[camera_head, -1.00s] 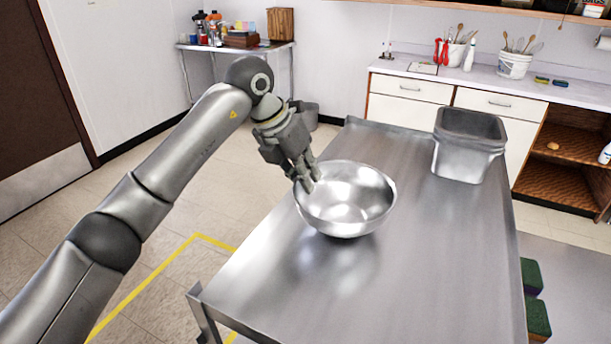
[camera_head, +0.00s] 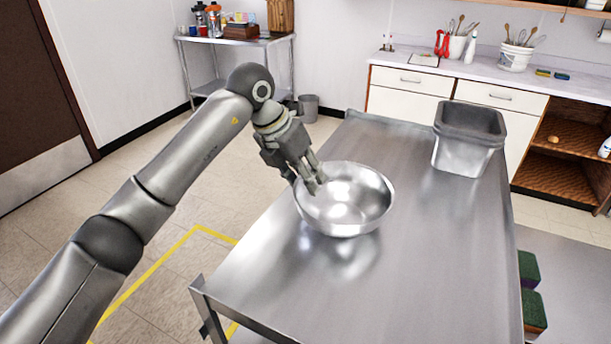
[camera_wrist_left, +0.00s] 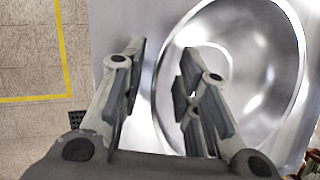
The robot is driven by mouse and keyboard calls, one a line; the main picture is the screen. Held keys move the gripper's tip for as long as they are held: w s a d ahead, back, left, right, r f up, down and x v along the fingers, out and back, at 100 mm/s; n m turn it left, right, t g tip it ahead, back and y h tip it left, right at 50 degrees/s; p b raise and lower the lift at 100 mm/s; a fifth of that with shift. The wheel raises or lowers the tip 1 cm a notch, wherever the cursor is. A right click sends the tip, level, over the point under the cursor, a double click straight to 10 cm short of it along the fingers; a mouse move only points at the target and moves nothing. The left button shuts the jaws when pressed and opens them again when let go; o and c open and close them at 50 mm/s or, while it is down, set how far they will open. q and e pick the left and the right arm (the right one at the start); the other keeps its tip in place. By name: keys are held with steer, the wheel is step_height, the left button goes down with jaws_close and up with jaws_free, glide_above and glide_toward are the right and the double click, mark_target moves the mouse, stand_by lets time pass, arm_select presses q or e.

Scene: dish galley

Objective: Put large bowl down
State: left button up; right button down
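The large bowl (camera_head: 345,212) is shiny metal and upright at the left side of the steel table (camera_head: 420,255). It appears to rest on the tabletop, with its reflection just below. My left gripper (camera_head: 314,180) is at the bowl's left rim, pointing down. In the left wrist view, the fingers of the left gripper (camera_wrist_left: 162,75) are spread. One finger is outside the bowl (camera_wrist_left: 255,100) and one is over its inside, with the rim between them and visible gaps. The right gripper is not in view.
A grey metal bin (camera_head: 465,150) stands at the table's far right. Green sponges (camera_head: 532,310) lie beyond the right edge. A counter with utensil buckets (camera_head: 515,57) is behind. The table's middle and front are clear.

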arm_select(q)
steer(key=shift+r, duration=0.2)
steer(key=shift+a+r, duration=0.15)
steer(key=shift+r, duration=0.1)
steer(key=b+v, duration=0.2)
steer(key=v, duration=0.9)
steer(key=shift+r, duration=0.2)
steer(key=shift+s+f, duration=0.1)
